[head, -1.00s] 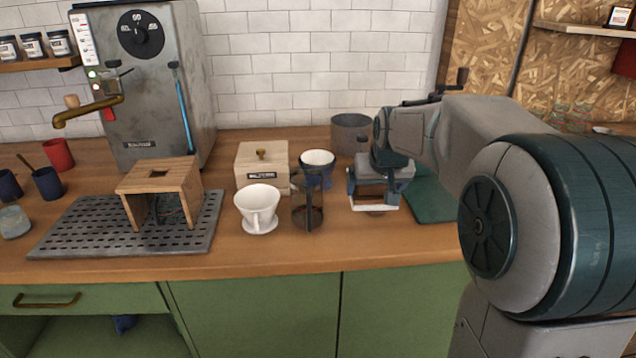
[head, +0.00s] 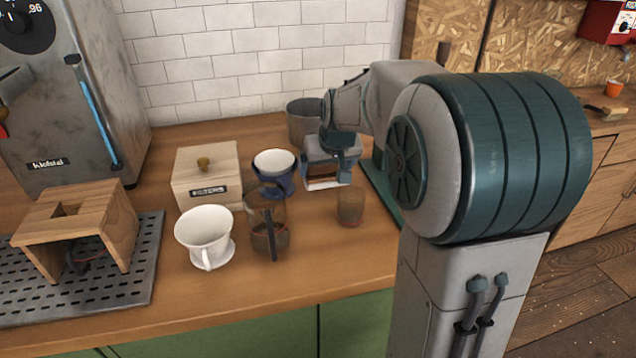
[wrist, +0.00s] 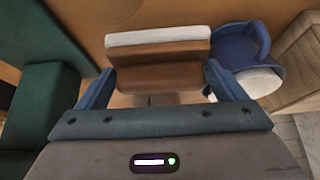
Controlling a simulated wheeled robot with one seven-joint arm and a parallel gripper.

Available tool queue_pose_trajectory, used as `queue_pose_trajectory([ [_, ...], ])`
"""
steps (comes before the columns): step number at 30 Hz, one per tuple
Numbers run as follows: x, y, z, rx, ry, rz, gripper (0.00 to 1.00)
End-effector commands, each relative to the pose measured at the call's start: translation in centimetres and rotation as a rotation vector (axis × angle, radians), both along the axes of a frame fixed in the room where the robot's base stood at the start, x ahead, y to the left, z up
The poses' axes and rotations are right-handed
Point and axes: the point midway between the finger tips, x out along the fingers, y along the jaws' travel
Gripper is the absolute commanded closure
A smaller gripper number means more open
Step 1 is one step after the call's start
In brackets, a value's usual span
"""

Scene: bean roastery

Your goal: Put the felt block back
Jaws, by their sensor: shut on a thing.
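The felt block is a brown wooden block with a white felt strip along one edge, and the wrist view shows it (wrist: 158,52) between my fingers. My gripper (wrist: 160,76) is shut on it. In the head view my gripper (head: 331,160) is near the back of the counter, right of the blue dripper. The block's white edge (head: 325,184) shows low between the fingers. I cannot tell whether it touches the counter. A dark green mat (head: 380,186) lies just right of the gripper, partly hidden by my arm.
A brown glass (head: 350,207) stands in front of my gripper. To the left are the blue dripper (head: 273,172), a glass carafe (head: 268,225), a white dripper (head: 205,236) and a wooden box (head: 207,177). A grey canister (head: 302,122) stands behind. Bare counter lies at the front.

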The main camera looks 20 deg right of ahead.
Motion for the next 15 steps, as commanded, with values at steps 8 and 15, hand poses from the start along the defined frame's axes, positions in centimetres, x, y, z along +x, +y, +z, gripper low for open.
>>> queue_pose_trajectory([
  [8, 0.0, 0.2, -3.0, 0.0, 0.003, 0.002, 0.46],
  [15, 0.0, 0.2, -4.3, -0.001, -0.001, 0.005, 0.46],
])
